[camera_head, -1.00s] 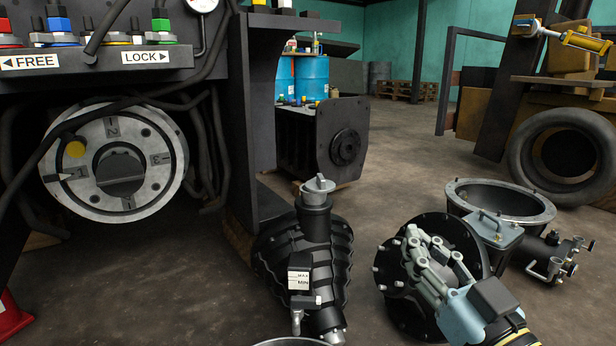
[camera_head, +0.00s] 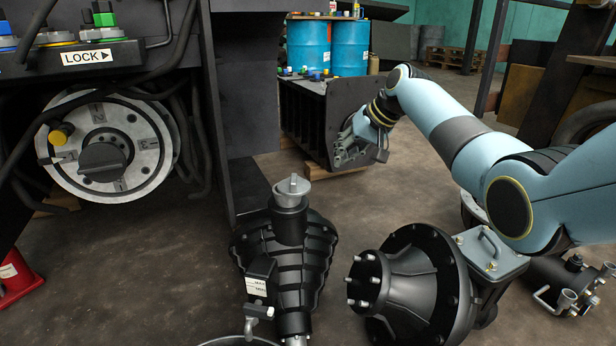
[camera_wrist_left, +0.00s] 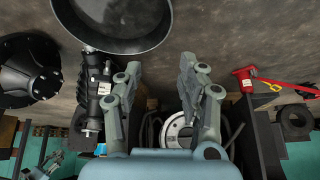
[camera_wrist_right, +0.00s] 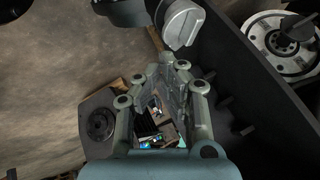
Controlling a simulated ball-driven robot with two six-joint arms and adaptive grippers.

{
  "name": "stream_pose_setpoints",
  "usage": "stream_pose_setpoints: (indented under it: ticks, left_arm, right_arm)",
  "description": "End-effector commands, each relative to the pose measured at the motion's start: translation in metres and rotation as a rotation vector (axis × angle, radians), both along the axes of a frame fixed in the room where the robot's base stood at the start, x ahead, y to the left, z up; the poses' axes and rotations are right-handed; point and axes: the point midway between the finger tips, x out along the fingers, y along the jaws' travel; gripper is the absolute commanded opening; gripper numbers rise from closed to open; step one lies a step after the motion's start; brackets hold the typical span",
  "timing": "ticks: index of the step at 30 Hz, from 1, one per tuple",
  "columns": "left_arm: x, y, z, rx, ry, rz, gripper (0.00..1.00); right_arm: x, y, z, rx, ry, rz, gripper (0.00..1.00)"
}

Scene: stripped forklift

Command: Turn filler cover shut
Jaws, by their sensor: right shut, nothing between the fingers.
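A grey cap with a raised grip bar (camera_head: 291,188) sits on the neck of a black ribbed tank (camera_head: 290,255) with a white level label, standing upright on the floor. In the right wrist view the cap (camera_wrist_right: 183,22) is just beyond the fingertips, and no contact shows. My right gripper (camera_head: 343,146) is shut and empty, up and to the right of the cap in the head view. My left gripper (camera_wrist_left: 160,68) is open and empty in its wrist view, with the ribbed tank (camera_wrist_left: 97,95) to its left. It is outside the head view.
A black flanged housing (camera_head: 415,285) lies right of the tank. The forklift's dark upright (camera_head: 245,90) stands behind it, with a numbered round dial (camera_head: 145,155) at left. A black finned box (camera_head: 315,115) stands behind my right gripper. A red stand (camera_head: 15,275) is at far left.

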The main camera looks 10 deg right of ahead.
Motion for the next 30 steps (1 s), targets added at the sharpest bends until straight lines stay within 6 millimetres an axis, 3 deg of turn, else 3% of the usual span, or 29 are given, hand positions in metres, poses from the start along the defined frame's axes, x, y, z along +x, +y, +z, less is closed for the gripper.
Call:
stream_pose_setpoints:
  ticks: [1, 9, 21, 30]
  left_arm:
    - [-0.001, 0.0, -0.011, -0.001, -0.021, 0.001, 0.4]
    - [0.003, -0.001, -0.036, -0.003, -0.209, -0.006, 0.4]
    - [-0.013, -0.005, -0.053, -0.015, -0.484, -0.028, 0.4]
    - [0.039, -0.011, -0.002, -0.018, -0.754, -0.058, 0.4]
  right_arm:
    - [0.002, 0.002, -0.01, 0.0, 0.004, 0.0, 0.0]
    - [0.013, 0.011, -0.03, 0.0, 0.003, 0.0, 0.0]
    - [0.03, 0.024, -0.058, -0.001, 0.004, 0.0, 0.0]
    - [0.037, 0.029, -0.067, -0.001, 0.0, 0.0, 0.0]
